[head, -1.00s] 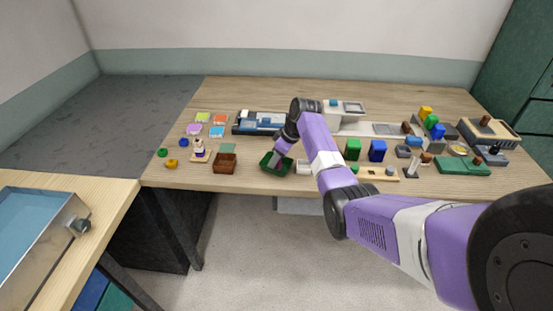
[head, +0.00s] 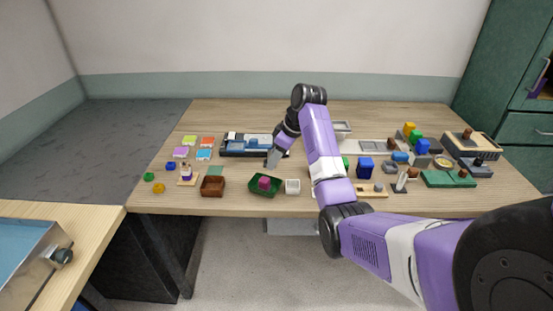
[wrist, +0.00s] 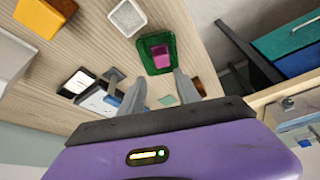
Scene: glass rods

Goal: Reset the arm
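My arm reaches over the wooden table (head: 330,205). My gripper (head: 272,160) hangs above the table, behind and apart from a green tray (head: 252,187). A magenta block (head: 264,183) sits in that tray. In the wrist view my gripper (wrist: 160,90) has its two fingers spread with nothing held between them. The green tray (wrist: 150,67) and the magenta block (wrist: 160,52) show beyond the fingertips there.
A brown box (head: 212,186) and a small white box (head: 292,186) flank the green tray. A blue-and-white rack (head: 240,146) lies close behind my gripper. Several coloured blocks and fixtures fill the right side, partly hidden by my arm. A cabinet (head: 510,90) stands at right.

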